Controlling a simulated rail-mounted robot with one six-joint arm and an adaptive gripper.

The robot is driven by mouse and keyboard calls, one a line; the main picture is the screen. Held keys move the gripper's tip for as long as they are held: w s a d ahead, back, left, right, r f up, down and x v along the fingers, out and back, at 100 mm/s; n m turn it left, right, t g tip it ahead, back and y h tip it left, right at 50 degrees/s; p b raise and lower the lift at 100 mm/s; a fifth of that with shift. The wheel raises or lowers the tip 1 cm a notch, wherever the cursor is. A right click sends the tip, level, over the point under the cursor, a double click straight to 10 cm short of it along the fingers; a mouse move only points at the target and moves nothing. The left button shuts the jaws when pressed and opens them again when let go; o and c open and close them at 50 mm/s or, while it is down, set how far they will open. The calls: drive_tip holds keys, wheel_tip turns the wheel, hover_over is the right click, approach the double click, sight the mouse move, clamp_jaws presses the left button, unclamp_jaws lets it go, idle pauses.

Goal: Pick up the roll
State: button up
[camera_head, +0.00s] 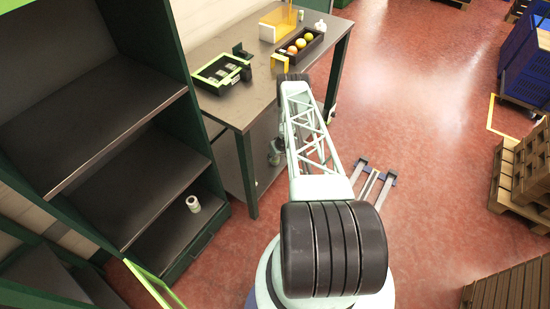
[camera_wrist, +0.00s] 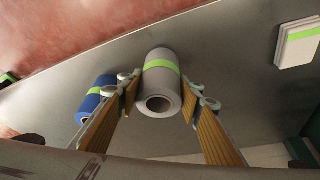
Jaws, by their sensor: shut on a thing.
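A grey roll (camera_wrist: 162,100) with a bright green band and a dark core hole is in the middle of the wrist view. My gripper (camera_wrist: 160,92) is shut on it, with one orange-padded finger on each side. The wrist view does not show clearly whether the roll touches the dark grey surface (camera_wrist: 235,75) behind it.
A white block (camera_wrist: 298,45) with a green stripe lies at upper right.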

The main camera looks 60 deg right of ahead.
sight(276, 161)
drive_tip(key=shift+r+p, duration=0.9)
drive_tip(key=shift+r, duration=0.6)
drive_tip(key=s+a+p, duration=0.1)
drive_tip(key=s+p, duration=0.1)
drive_tip(key=s+a+p, duration=0.1)
drive_tip(key=s, duration=0.1)
drive_tip(key=shift+a+r+p, duration=0.2)
drive_tip(key=shift+a+p, duration=0.15)
drive_tip(key=s+a+p, duration=0.5)
drive_tip(key=s+p, duration=0.4)
drive_tip(key=p, duration=0.4)
drive_tip(key=shift+a+r+p, duration=0.35)
drive_tip(key=shift+r+p, duration=0.05)
drive_tip(key=shift+r, duration=0.05)
drive_tip(key=shift+s+a+f, duration=0.1)
drive_tip(key=shift+s+a, duration=0.05)
drive_tip(key=shift+s, duration=0.05)
drive_tip(key=shift+w, duration=0.1)
